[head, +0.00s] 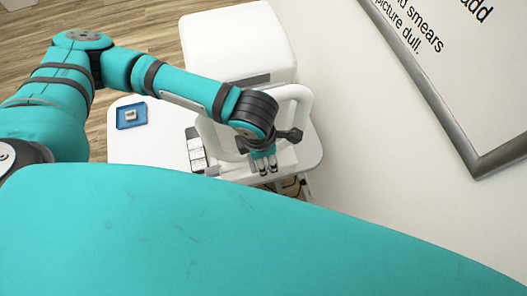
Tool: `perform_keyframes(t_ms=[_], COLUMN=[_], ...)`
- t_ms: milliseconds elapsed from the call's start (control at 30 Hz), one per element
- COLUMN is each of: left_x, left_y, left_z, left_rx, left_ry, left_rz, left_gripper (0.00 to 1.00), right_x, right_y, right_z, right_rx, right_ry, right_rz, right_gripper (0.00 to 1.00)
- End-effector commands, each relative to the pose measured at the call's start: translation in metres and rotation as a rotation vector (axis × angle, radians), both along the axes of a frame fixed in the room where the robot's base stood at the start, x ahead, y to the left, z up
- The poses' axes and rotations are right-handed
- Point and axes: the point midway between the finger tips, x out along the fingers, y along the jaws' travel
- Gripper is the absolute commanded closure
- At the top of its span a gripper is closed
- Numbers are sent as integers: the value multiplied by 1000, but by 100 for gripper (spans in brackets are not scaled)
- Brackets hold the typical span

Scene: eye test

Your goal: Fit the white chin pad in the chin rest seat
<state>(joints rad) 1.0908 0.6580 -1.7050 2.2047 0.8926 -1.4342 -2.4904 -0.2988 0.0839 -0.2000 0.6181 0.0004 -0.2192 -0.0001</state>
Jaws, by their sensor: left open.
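My left gripper (268,170) points down over the white chin rest stand (300,102), at its near side. Its fingers are open, and I make out nothing between them. The chin rest seat is not clear to see; the gripper and wrist cover that part of the stand. A small pale piece (131,115) lies in a blue tray (121,123) at the left of the white table; it is too small to tell whether it is the white chin pad. My right gripper is not in view.
White blocks (197,152) in a dark holder stand left of the gripper. A large white box (235,40) is behind the stand. The white table (160,150) is bare between tray and holder. A wall with a framed sign (455,60) is at the right.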

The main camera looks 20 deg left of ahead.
Motion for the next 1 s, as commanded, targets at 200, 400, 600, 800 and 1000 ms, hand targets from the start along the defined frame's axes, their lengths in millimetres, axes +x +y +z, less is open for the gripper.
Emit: perform_keyframes(t_ms=[200, 400, 600, 800, 1000], left_x=[-2, -7, -11, -13, -13], left_y=[1, 2, 4, 4, 4], left_z=[35, 78, 107, 116, 116], left_rx=[-3, -4, -1, 0, -1], left_ry=[-7, -6, -4, -1, -1], left_rz=[-1, -1, 0, -1, -1], left_gripper=[39, 39, 39, 39, 39], right_x=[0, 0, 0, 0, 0], right_y=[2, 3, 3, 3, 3], right_z=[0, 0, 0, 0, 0], right_rx=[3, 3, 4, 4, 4], right_ry=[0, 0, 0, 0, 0], right_rz=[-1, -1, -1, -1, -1], right_gripper=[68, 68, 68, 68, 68])
